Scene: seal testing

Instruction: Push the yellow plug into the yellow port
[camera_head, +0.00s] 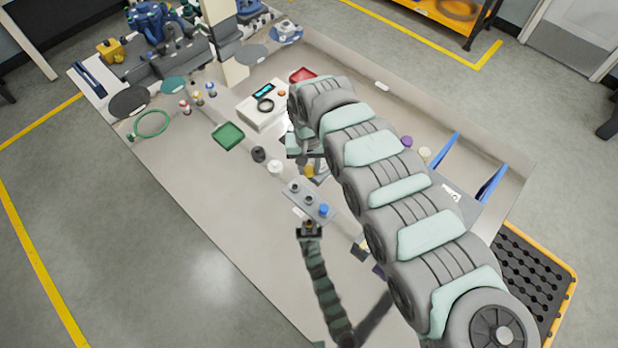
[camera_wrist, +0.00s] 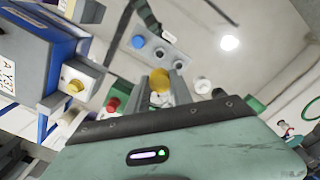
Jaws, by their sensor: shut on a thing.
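My gripper (camera_wrist: 168,88) is shut on the yellow plug (camera_wrist: 160,79), which sits between its two grey fingers in the wrist view. In the head view the yellow plug (camera_head: 309,171) shows under my gripper, above the table. The plate (camera_wrist: 138,56) shows beyond the fingertips in the wrist view, apart from the plug. A yellow round part (camera_wrist: 75,87) sits on a pale block at left; I cannot tell whether it is the yellow port.
A white cap (camera_head: 275,167) and a black cap (camera_head: 258,154) stand beside the plate. A green tray (camera_head: 228,136), a white box (camera_head: 262,108) and a red tray (camera_head: 302,75) lie farther back. Blue-edged panels (camera_head: 490,183) stand at right. The table's left front is clear.

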